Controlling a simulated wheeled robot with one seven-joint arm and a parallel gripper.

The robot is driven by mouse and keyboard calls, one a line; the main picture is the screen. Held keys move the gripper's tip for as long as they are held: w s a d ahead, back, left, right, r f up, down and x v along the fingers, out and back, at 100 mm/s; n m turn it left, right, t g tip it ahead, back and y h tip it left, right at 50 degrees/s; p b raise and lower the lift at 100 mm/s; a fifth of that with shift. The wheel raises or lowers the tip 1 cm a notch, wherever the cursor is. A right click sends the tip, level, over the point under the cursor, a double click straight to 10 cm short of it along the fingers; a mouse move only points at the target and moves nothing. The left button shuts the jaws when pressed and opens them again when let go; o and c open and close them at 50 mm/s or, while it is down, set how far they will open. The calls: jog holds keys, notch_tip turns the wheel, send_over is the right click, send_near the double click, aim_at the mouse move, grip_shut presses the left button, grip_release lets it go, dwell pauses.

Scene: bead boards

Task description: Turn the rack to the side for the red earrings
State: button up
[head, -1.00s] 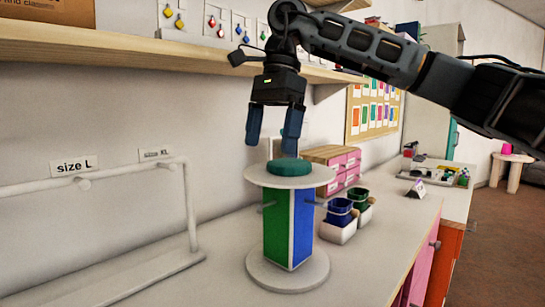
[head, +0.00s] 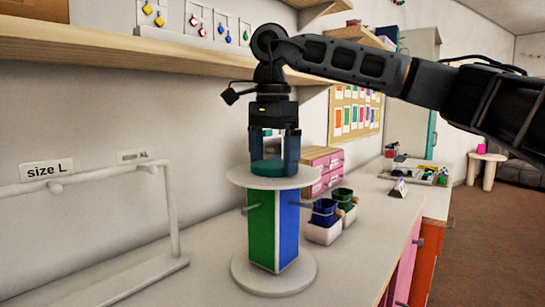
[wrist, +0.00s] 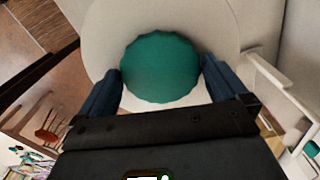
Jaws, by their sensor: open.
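The rack (head: 262,228) stands upright on the counter, with a green side and a blue side facing me, small pegs sticking out, and round white plates at top and bottom. A teal knob (head: 267,168) sits on its top plate. My gripper (head: 274,166) is open and points down over the knob, one finger on each side. The rack's far sides are hidden. Pairs of earrings (head: 196,25) in red and other colours hang on cards on the shelf.
A white rail stand (head: 172,215) is at the left, under a "size L" sign (head: 47,168). Blue and green cups (head: 325,212) in white holders stand close to the right of the rack. Pink drawers (head: 325,172) are behind. A wooden shelf (head: 120,50) runs above.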

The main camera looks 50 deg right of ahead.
jog(key=c, duration=1.1)
jog(key=shift+c, duration=0.2)
jog(key=shift+w, duration=0.1)
